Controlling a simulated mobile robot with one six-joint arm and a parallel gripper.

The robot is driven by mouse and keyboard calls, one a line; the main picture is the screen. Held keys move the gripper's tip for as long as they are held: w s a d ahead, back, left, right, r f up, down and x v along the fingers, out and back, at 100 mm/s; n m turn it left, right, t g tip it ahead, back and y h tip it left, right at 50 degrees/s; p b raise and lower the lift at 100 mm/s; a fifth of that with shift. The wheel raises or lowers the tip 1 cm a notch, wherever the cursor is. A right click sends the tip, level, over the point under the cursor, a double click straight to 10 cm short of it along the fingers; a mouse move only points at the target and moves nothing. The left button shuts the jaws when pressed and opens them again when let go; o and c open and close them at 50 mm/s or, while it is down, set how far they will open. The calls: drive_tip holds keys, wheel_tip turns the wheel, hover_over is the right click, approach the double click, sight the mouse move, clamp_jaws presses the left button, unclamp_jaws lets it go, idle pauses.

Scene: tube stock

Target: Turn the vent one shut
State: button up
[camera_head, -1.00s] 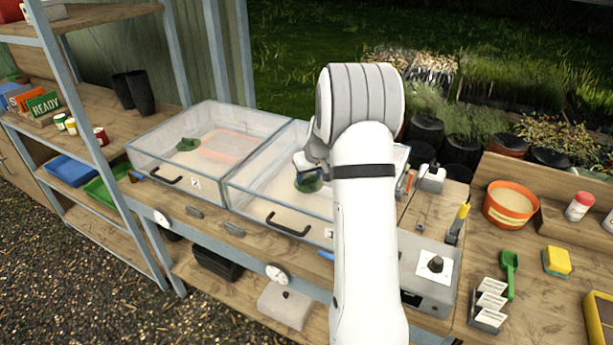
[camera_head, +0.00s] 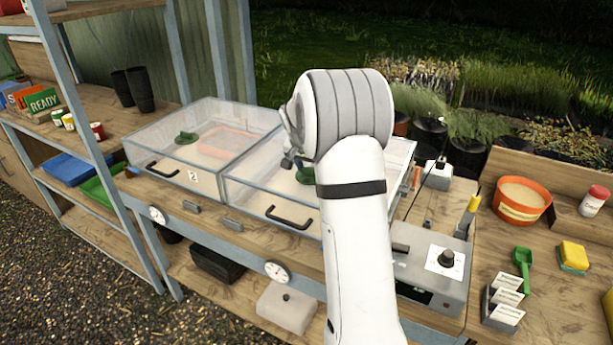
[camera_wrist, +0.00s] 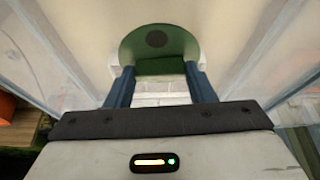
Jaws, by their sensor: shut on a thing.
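The green vent (camera_head: 305,175) sits on the clear lid of the right-hand propagator box (camera_head: 262,208), partly hidden by my wrist. In the wrist view it is a round green disc with a dark centre spot (camera_wrist: 158,40) and a green bar below. My gripper (camera_wrist: 158,72) is shut on that bar, one blue finger on each side. In the head view my gripper is mostly hidden behind my arm. A second green vent (camera_head: 186,138) is on the left-hand box (camera_head: 165,182), labelled 2. I cannot tell how far the held vent is turned.
A grey control box with a black knob (camera_head: 447,258) stands right of my arm. Farther right are an orange bowl (camera_head: 520,213), a green scoop (camera_head: 523,262) and a yellow sponge (camera_head: 572,253). A shelf rack's blue-grey post (camera_head: 100,150) stands on the left.

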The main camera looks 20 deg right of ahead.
drive_tip(key=shift+m+b, duration=0.4)
drive_tip(key=shift+m, duration=0.1)
drive_tip(key=o, duration=1)
drive_tip(key=shift+b+v, duration=0.35)
drive_tip(key=shift+v, duration=3.55)
